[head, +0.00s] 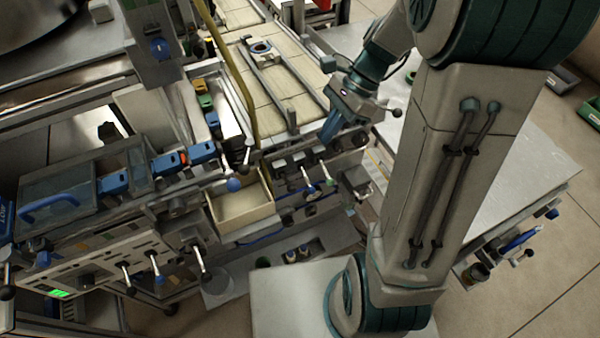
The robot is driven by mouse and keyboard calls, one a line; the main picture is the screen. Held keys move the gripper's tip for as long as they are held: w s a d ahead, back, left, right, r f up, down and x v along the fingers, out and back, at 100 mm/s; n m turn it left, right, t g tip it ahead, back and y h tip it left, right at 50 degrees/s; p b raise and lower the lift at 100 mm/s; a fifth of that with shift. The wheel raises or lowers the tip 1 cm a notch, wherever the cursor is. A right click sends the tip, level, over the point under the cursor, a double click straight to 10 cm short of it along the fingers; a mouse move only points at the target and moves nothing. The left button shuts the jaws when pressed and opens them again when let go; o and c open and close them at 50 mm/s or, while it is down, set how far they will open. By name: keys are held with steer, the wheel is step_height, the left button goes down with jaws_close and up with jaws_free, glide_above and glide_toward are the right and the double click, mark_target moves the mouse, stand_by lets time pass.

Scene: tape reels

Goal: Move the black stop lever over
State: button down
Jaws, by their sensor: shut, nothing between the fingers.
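My gripper (326,141) is shut and empty, its blue fingers pointing down at the edge of the machine front, beside the belt's near end. Several levers with black knobs show. One black-knobbed lever (397,112) sticks out to the right just behind my gripper. Another black lever (247,157) stands at the left, near the tray. More black-knobbed levers (204,276) hang from the front panel at the lower left. I cannot tell which of them is the stop lever. Whether my fingertips touch anything is unclear.
A cream tray (242,208) and a blue ball knob (233,185) are to the left. A belt with rails (285,82) carries a reel-like part (260,48). A grey table (500,190) lies right, behind my arm.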

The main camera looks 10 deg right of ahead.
mark_target(294, 185)
steer(key=p+x, duration=0.1)
steer(key=x, duration=1.2)
steer(key=shift+a+f, duration=0.1)
steer(key=shift+f, duration=0.1)
